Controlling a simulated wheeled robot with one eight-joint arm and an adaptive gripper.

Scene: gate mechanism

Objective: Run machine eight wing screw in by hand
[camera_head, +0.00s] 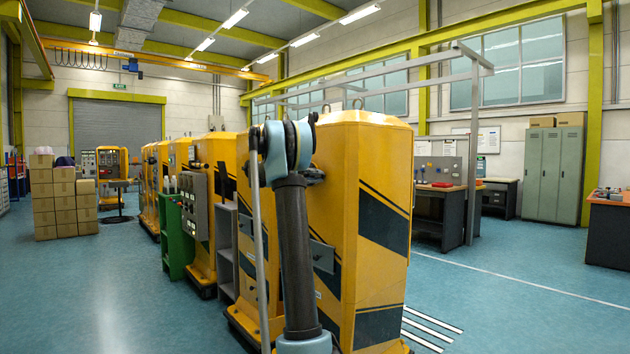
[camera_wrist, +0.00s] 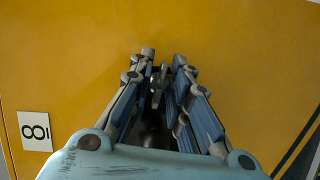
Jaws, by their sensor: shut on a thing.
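Machine eight is a yellow housing (camera_head: 335,240) with black stripes, close in front of me in the head view. Its yellow panel fills the wrist view, with a white number plate (camera_wrist: 34,132) reading 8, turned on its side, at the left. My gripper (camera_wrist: 163,62) points at this panel. Its two fingers are closed in on a small grey metal wing screw (camera_wrist: 157,84) between them. The screw's lower part is in shadow, and how deep it sits cannot be told.
More yellow machines (camera_head: 158,175) stand in a row behind, with a green cabinet (camera_head: 174,235) and a grey control box (camera_head: 195,205) beside them. Stacked cartons (camera_head: 60,200) stand at the far left. A workbench (camera_head: 438,212) stands at the right.

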